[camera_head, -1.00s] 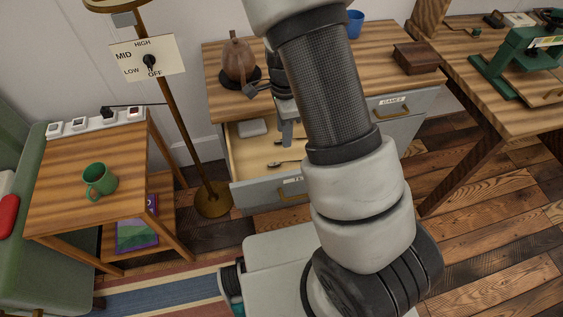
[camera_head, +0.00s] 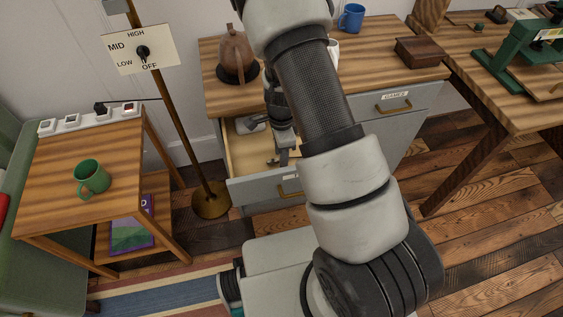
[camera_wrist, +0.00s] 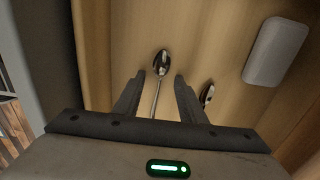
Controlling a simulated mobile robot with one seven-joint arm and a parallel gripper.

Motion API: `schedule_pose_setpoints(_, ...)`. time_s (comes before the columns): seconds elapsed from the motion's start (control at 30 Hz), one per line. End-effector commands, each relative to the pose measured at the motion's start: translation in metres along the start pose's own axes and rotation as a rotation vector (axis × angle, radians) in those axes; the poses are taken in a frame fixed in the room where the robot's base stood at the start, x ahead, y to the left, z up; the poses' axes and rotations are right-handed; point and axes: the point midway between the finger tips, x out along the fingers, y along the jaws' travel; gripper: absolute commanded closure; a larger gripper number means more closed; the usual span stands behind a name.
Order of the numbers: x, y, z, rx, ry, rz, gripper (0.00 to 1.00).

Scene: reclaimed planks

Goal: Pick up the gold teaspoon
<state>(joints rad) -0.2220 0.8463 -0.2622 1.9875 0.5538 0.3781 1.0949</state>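A spoon (camera_wrist: 161,66) lies on the floor of the open drawer (camera_wrist: 225,50). In the wrist view its bowl is just beyond my fingertips and its handle runs back between the fingers. A second, darker-looking spoon (camera_wrist: 207,94) lies to the right, outside the right finger and partly hidden by it. The light makes both look silvery or brownish, so I cannot tell which is gold. My gripper (camera_wrist: 159,82) is open around the first spoon's handle, fingers apart from it. In the head view my gripper (camera_head: 283,157) is inside the drawer, hiding most of its contents.
A pale rounded block (camera_wrist: 276,52) lies at the drawer's right in the wrist view. The drawer's side wall (camera_wrist: 95,55) is close at left. A brown kettle (camera_head: 236,55), a white mug (camera_head: 333,50) and a blue mug (camera_head: 351,18) stand on the top above. A lamp pole (camera_head: 178,115) stands left.

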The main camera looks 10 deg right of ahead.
Motion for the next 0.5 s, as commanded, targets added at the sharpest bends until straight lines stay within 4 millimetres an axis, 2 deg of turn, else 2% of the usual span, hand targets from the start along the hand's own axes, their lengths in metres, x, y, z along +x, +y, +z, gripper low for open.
schedule_pose_setpoints(0.2, 0.0009, -0.0004, 0.0001, 0.000, 0.000, -0.001, 0.63)
schedule_pose_setpoints(0.4, 0.0007, -0.0002, 0.0001, 0.000, 0.000, -0.001, 0.97)
schedule_pose_setpoints(0.43, 0.0007, -0.0003, 0.0001, 0.000, 0.000, -0.001, 1.00)
schedule_pose_setpoints(0.5, 0.0007, -0.0002, 0.0001, 0.000, 0.000, -0.001, 1.00)
